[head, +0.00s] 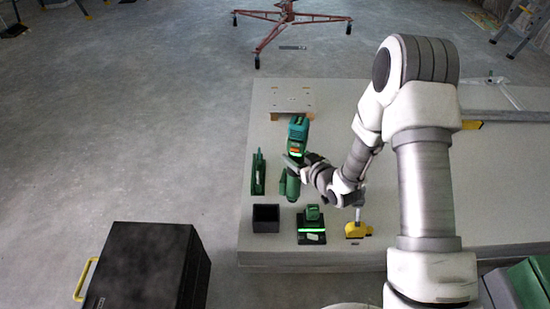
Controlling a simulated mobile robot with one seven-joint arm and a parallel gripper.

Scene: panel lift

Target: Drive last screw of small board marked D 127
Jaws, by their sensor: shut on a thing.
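The small board (283,97), pale and wooden with a few dark dots, lies at the far left of the grey panel stack. Its marking is too small to read. A green cordless screwdriver (298,127) points away from me, with its teal front end at the board's near edge. I cannot tell whether its tip touches a screw. My gripper (296,161) is shut on the screwdriver's body, below the front end. The fingers are small here and partly hidden by the tool and wrist. Screw heads cannot be made out clearly.
On the stack's near left are a green holder (258,173), a dark open bin (266,219), a charger (312,237) with a green light and a yellow tool (356,230). A black case (146,265) stands near left. A red stand (287,28) is beyond.

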